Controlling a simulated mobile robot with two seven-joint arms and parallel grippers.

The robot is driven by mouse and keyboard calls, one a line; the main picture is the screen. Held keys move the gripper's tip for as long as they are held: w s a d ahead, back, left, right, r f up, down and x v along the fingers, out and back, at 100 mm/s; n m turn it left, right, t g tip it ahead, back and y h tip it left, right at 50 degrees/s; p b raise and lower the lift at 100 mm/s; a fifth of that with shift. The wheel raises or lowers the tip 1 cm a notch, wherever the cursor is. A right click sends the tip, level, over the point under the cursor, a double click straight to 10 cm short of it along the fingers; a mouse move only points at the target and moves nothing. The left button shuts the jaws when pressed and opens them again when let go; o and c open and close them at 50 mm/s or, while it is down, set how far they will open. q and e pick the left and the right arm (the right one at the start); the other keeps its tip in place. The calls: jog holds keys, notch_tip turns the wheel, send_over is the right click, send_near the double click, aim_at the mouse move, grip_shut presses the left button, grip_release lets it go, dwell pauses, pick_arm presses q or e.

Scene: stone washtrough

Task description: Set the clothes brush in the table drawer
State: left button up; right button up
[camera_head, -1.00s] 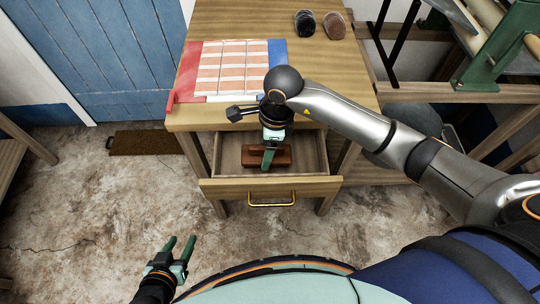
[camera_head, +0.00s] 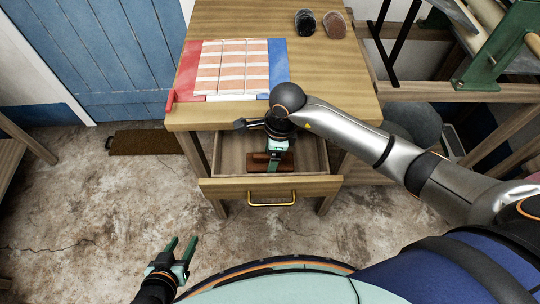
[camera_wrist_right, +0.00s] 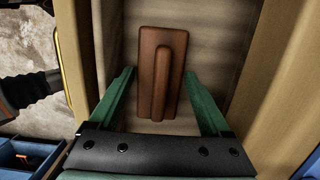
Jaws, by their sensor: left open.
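The clothes brush (camera_head: 288,161) is a reddish-brown block with a raised handle strip. It lies in the open table drawer (camera_head: 315,152), crosswise in the head view. In the right wrist view the brush (camera_wrist_right: 172,60) shows whole, handle upward. My right gripper (camera_head: 272,164) is above it in the drawer. Its two green fingers (camera_wrist_right: 159,78) stand apart on either side of the brush with gaps between, so it is open and not gripping. My left gripper (camera_head: 182,248) is open and empty, low over the floor at the lower left.
The drawer front has a yellow handle (camera_head: 272,203). Floor (camera_head: 80,210) is clear at left.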

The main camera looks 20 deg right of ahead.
pick_arm(q)
jog(key=shift+r, duration=0.15)
pick_arm(e)
jog(key=shift+r, duration=0.1)
jog(key=shift+r, duration=0.35)
jog(key=r, duration=0.3)
jog(key=d+r, duration=0.1)
jog(key=r, duration=0.3)
jog(key=r+p, duration=0.1)
jog(key=r, duration=0.2)
jog(key=shift+s+d+r, duration=0.2)
jog(key=shift+d, duration=0.05)
pick_arm(q)
jog(key=shift+a+r, duration=0.2)
jog(key=shift+a, duration=0.15)
pick_arm(e)
jog(key=shift+d+r, duration=0.1)
jog(key=shift+r, duration=0.35)
pick_arm(q)
jog(key=shift+d, duration=0.1)
